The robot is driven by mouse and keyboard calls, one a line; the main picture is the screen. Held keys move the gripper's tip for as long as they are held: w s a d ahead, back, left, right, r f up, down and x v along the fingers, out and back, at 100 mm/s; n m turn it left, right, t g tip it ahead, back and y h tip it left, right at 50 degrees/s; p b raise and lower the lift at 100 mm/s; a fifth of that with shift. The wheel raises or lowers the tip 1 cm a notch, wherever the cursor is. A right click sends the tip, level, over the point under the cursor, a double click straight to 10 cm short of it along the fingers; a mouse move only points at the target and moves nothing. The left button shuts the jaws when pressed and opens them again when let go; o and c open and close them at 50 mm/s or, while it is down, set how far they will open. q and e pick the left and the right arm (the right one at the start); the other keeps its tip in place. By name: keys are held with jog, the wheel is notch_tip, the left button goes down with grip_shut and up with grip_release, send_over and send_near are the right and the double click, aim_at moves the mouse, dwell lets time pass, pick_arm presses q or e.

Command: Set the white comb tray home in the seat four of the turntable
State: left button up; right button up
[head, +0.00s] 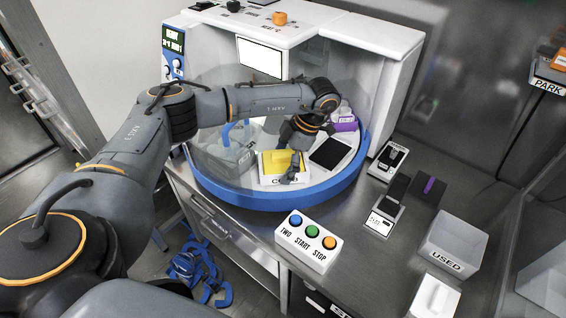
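The turntable (240,196) has a blue rim and a clear curved cover. Its white deck carries a yellow block on a white base (270,179) with partly hidden lettering, a white holder with a dark pad (330,153) and a purple item (345,124). My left arm reaches over the deck. My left gripper (291,176) points down beside the yellow block; its fingers are small and dark, and whether they hold anything is unclear. I cannot clearly pick out the white comb tray or seat four. My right gripper is out of view.
A button box (308,241) with blue, green and orange buttons stands in front of the turntable. To the right are small devices (385,211), a dark block with a purple strip (427,190), a USED bin (452,245) and a white container (434,297). Bare steel bench lies between them.

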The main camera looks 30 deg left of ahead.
pick_arm(q)
jog(key=shift+r, duration=0.25)
jog(key=shift+w+d+r, duration=0.15)
jog(key=shift+r, duration=0.15)
jog(key=b+v, duration=0.2)
jog(key=v, duration=0.8)
jog(key=shift+d+r, duration=0.15)
jog(key=shift+r, duration=0.45)
jog(key=shift+f, duration=0.15)
